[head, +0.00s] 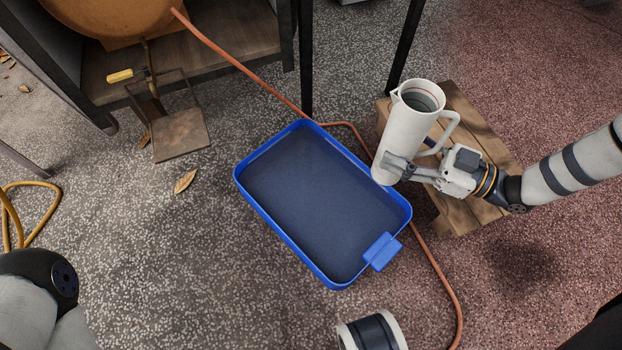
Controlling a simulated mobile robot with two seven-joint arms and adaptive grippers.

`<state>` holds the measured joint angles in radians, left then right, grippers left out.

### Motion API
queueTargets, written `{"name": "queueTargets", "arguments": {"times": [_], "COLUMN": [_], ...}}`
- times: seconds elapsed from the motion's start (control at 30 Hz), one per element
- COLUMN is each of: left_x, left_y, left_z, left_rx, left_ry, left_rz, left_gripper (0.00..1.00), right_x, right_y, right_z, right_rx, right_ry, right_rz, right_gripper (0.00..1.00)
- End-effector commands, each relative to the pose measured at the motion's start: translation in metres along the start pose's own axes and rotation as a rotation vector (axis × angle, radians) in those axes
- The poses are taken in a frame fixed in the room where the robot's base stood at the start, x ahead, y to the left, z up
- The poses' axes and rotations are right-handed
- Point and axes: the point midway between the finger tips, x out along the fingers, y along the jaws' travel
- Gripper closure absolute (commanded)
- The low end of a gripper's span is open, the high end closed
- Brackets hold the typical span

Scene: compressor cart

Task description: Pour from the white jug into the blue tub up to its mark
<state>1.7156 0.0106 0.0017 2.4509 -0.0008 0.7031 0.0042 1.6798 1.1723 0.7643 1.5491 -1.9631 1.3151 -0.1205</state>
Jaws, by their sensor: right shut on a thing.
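The white jug (405,128) is nearly upright, with its spout toward the left and its handle on the right. My right gripper (397,166) is shut on the lower body of the jug, beside the right rim of the blue tub. The blue tub (278,250) lies on the speckled floor at the centre, with a blue tab at its lower right. Its inside looks dark grey-blue; I cannot make out a mark or a liquid level.
A wooden stool (475,130) stands behind the jug. An orange hose (440,275) runs past the tub's back and right side. A cart shelf (190,60) with a dustpan (180,135) before it is at upper left. A yellow hose (45,215) lies at left.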

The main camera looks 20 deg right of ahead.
Motion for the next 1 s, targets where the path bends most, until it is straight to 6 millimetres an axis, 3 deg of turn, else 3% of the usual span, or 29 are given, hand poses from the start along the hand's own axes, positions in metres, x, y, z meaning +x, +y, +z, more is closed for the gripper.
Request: {"name": "queueTargets", "arguments": {"times": [0.03, 0.2, 0.6, 0.8, 1.0], "left_x": [0.008, 0.023, 0.062, 0.079, 0.088], "left_y": [0.0, 0.001, 0.003, 0.004, 0.004], "left_z": [-0.004, -0.011, -0.032, -0.045, -0.053], "left_rx": [0.001, 0.004, 0.013, 0.019, 0.022], "left_ry": [-0.014, -0.043, -0.115, -0.143, -0.15], "left_rz": [0.0, 0.0, -0.001, 0.0, 0.0], "left_gripper": [0.27, 0.27, 0.27, 0.27, 0.27], "right_x": [-0.004, -0.018, -0.03, -0.016, 0.003], "right_y": [0.003, 0.016, 0.044, 0.059, 0.066], "right_z": [0.022, 0.07, 0.162, 0.187, 0.187], "right_rx": [0.003, 0.003, 0.0, -0.002, -0.002], "right_ry": [-0.004, -0.004, 0.001, 0.005, 0.008], "right_rz": [0.003, 0.019, -0.036, -0.131, -0.224], "right_gripper": [1.0, 1.0, 1.0, 1.0, 1.0]}}
